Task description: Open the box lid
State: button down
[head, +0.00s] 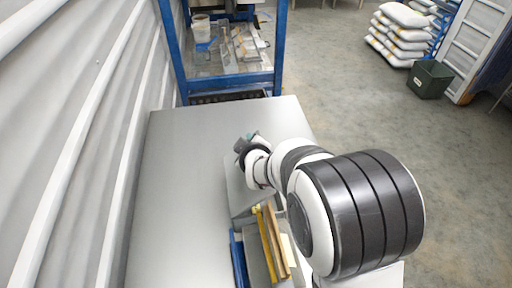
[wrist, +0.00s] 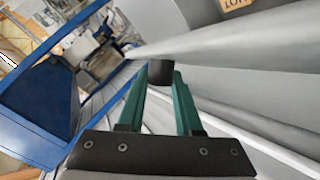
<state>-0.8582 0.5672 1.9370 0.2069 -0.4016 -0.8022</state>
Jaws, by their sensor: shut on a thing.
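My gripper (head: 249,136) is over the grey table in the head view, at the far end of my arm. In the wrist view its two green fingers (wrist: 160,85) are shut on a small dark block (wrist: 160,70), which looks like the lid's handle. In the head view a plain grey panel (head: 237,188), which looks like the box lid, shows just below the gripper and appears tilted. My arm hides its right side. I cannot tell how far the lid stands open, and the box's inside is not clearly visible.
The grey table (head: 180,170) is bare on its left. Blue and yellow bars (head: 268,235) lie at its near edge. A blue frame (head: 235,82) stands behind it, and a ribbed wall (head: 70,140) runs along the left. White sacks (head: 397,40) and a green bin (head: 430,80) stand far right.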

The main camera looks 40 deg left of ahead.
jog(key=s+a, duration=0.1)
jog(key=a+r+n+t+h, duration=0.1)
jog(key=s+n+t, duration=0.1)
jog(key=shift+s+a+r+h, duration=0.25)
jog(key=shift+s+a+h, duration=0.05)
jog(key=shift+s+a, duration=0.1)
jog(key=shift+n+t+h, duration=0.6)
jog(key=shift+n+t, duration=0.1)
jog(key=shift+n, duration=0.1)
jog(key=shift+s+a, duration=1.4)
jog(key=shift+a, duration=0.1)
jog(key=shift+s, duration=0.1)
jog(key=c, duration=0.6)
grip_release()
